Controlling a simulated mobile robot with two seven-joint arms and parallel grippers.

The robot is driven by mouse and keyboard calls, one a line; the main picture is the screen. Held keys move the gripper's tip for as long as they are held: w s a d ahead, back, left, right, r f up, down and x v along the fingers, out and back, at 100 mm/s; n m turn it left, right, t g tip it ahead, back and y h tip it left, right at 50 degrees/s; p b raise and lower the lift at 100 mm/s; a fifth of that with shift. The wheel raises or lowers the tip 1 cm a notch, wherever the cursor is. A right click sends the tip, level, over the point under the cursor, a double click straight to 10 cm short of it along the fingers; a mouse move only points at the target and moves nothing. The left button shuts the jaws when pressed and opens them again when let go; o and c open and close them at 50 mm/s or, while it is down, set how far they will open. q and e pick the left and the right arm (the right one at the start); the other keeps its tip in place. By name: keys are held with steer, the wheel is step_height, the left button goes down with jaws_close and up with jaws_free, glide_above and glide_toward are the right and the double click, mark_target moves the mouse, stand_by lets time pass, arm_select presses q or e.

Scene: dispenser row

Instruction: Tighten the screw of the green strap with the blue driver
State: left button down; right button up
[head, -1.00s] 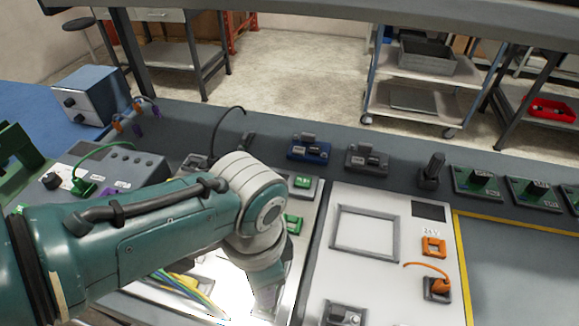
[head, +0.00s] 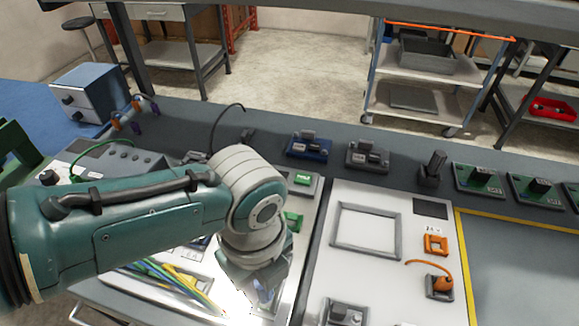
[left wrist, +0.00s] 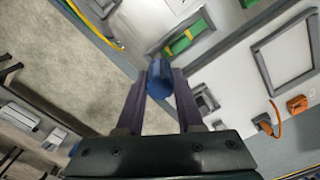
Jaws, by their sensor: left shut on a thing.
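My left gripper (head: 258,286) is low in the middle of the head view, over the white panel. It is shut on the blue driver (left wrist: 159,78), whose rounded blue end shows between the two fingers in the left wrist view. The driver's tip is hidden. A green piece (head: 293,221), perhaps the green strap, is partly behind my left wrist. A green piece in a grey frame (left wrist: 184,40) lies beyond the driver in the left wrist view. I cannot make out a screw.
Coloured wires (head: 178,284) lie left of the gripper. A blue device (head: 310,148) and a grey device (head: 368,157) stand behind.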

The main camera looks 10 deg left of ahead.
arm_select(q)
steer(key=m, duration=0.3)
steer(key=shift+f+m+b, duration=0.1)
steer(key=shift+m+b, duration=0.25)
steer(key=shift+m, duration=0.05)
steer(key=m, duration=0.3)
steer(key=m+b, duration=0.1)
steer(key=m, duration=0.2)
steer(key=shift+f, duration=0.1)
steer(key=m+b, duration=0.1)
steer(key=m, duration=0.2)
steer(key=shift+m, duration=0.4)
steer(key=shift+r+p, duration=0.75)
steer(key=shift+r, duration=0.25)
